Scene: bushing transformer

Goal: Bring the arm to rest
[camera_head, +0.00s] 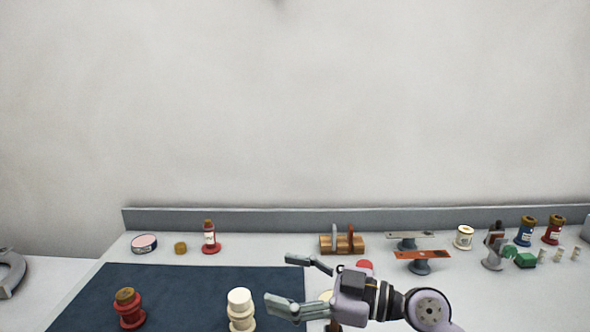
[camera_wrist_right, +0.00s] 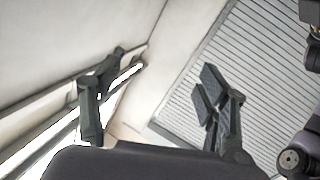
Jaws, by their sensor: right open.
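My right gripper (camera_head: 285,283) reaches in from the lower right of the head view, above the workbench. Its fingers are spread apart with nothing between them. In the right wrist view the same gripper (camera_wrist_right: 160,100) shows its two dark fingers wide apart and empty, with a pale wall and a ribbed grey panel behind them. Below it in the head view is a dark blue mat (camera_head: 190,285). A cream ribbed bushing (camera_head: 240,310) stands on the mat just left of the gripper. My left gripper does not show.
A red bushing with a brown top (camera_head: 129,310) stands on the mat's left. Behind are a round tin (camera_head: 144,244), a red bottle (camera_head: 210,238), a wooden rack (camera_head: 342,244) and an orange bar on a stand (camera_head: 422,256). Several small jars crowd the right. The space above the bench is clear.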

